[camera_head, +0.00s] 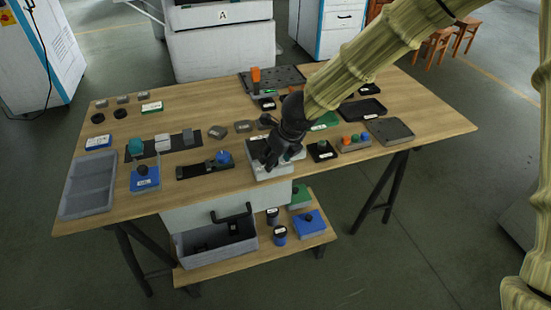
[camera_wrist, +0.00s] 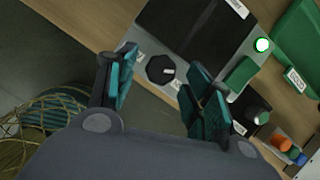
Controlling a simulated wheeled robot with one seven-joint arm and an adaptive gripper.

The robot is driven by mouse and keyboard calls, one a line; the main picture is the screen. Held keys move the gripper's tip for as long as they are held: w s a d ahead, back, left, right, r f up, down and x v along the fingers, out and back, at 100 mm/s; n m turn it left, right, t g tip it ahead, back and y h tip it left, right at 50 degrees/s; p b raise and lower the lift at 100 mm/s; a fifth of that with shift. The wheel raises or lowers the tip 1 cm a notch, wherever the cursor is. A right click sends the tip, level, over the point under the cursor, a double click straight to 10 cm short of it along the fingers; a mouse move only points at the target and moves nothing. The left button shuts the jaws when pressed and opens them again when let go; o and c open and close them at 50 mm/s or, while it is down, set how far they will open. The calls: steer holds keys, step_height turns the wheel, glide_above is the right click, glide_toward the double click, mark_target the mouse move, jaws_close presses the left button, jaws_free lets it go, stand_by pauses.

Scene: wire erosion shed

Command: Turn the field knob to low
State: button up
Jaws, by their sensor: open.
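The field knob is a dark, many-sided knob (camera_wrist: 160,69) with a small white mark near its right side, in the wrist view. It sits on a light grey panel (camera_wrist: 222,62), with small white labels on both sides; their text is too small to read. My gripper (camera_wrist: 165,88) is open, one teal-padded finger on each side of the knob in the picture. I cannot tell whether either finger touches it. In the head view my gripper (camera_head: 272,160) is over the light grey box (camera_head: 264,172) at the table's front middle and hides the knob.
A black fixture with a blue knob (camera_head: 206,166) stands left.

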steer(key=shift+w+f, duration=0.1)
steer(key=shift+f, duration=0.15)
steer(key=c, duration=1)
steer(key=n+p, duration=0.1)
steer(key=p, duration=0.3)
steer(key=shift+r, duration=0.3)
steer(key=n+g+p, duration=0.1)
steer(key=n+p, duration=0.1)
steer(key=p, duration=0.7)
steer(key=n+y+p, duration=0.1)
steer(key=n+p, duration=0.1)
steer(key=p, duration=0.8)
steer(key=shift+w+d+n+g+p, duration=0.1)
steer(key=shift+w+n+g+p, duration=0.1)
steer(key=shift+n+g+p, duration=0.15)
steer(key=n+p, duration=0.1)
steer(key=p, duration=0.3)
steer(key=shift+w+d+f+n+g, duration=0.1)
steer(key=shift+n+g, duration=0.15)
steer(key=shift+g, duration=0.1)
steer(key=shift+w+f+n+g+y+p, duration=0.15)
steer(key=shift+n+g+y+p, duration=0.15)
steer(key=shift+n+p, duration=0.75)
